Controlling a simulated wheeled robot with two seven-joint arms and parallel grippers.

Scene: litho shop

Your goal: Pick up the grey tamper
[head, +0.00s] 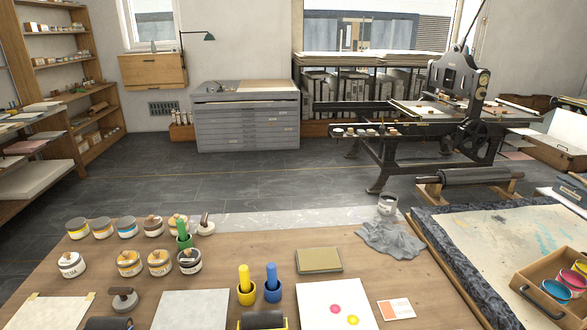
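A grey tamper (124,300), with a round base and a short upright handle, stands on the wooden table at the front left. It is between a white sheet on its left and a pale grey slab on its right. A similar piece with a pale base and a brown handle (205,224) stands farther back beside the ink tins. Neither of my grippers is in view.
Several ink tins (130,262) stand in rows on the wooden table (330,230) behind the tamper. Dark rollers (263,321) lie at the front edge. The slab (190,310) lies right of the tamper. A crumpled grey cloth (390,240) and a tan block (319,260) are farther right.

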